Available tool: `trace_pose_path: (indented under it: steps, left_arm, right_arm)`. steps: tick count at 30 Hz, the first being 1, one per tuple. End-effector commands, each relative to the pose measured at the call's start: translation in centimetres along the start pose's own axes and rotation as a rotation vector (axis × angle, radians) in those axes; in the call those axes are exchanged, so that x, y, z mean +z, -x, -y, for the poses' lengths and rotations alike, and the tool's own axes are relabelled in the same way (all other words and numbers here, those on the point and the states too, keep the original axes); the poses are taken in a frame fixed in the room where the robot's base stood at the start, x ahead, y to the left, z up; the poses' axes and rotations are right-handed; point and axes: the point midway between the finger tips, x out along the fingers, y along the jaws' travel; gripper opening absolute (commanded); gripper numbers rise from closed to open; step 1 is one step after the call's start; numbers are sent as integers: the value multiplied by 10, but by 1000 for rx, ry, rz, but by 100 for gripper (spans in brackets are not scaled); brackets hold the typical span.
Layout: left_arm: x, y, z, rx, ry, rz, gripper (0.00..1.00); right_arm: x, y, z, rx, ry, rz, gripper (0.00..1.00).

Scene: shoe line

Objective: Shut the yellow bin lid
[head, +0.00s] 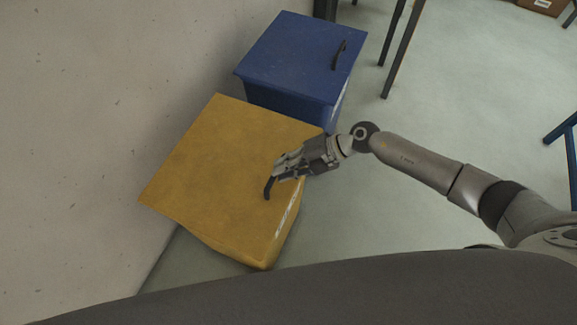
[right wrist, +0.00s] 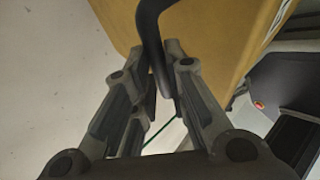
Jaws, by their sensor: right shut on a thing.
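The yellow bin (head: 220,165) stands against the wall at the left in the head view. Its lid lies over the top and looks closed or nearly so; I cannot tell whether a gap is left at the edge. A dark curved handle (head: 268,188) sits on the lid near its right edge. My right gripper (head: 278,172) is shut on the handle. In the right wrist view the dark handle (right wrist: 152,40) runs down between the two fingers (right wrist: 165,95), with the yellow lid (right wrist: 215,35) behind. My left gripper is not in view.
A blue bin (head: 300,60) with a shut lid and dark handle stands right behind the yellow one. Dark table legs (head: 395,50) are at the back. A blue frame (head: 562,135) is at the right edge. The floor right of the bins is clear.

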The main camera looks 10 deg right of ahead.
Motion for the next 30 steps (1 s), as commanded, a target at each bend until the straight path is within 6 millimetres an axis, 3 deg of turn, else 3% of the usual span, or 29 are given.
trace_pose_path:
  steps: [1, 4, 5, 9, 22, 30]
  left_arm:
    - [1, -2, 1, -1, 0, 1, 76]
    - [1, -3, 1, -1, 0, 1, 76]
    - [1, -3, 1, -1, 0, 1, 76]
    - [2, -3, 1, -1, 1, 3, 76]
    - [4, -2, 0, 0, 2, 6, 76]
    - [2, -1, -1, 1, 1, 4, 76]
  right_arm:
    - [-4, -5, 24, -39, -15, -7, 0]
    - [-4, -5, 24, -40, -15, -7, 0]
    - [-4, -5, 25, -40, -15, -8, 18]
    - [-4, -5, 25, -40, -14, -8, 35]
    - [-2, 4, 23, -39, -12, -5, 35]
    - [-2, 56, 19, -36, -11, -1, 35]
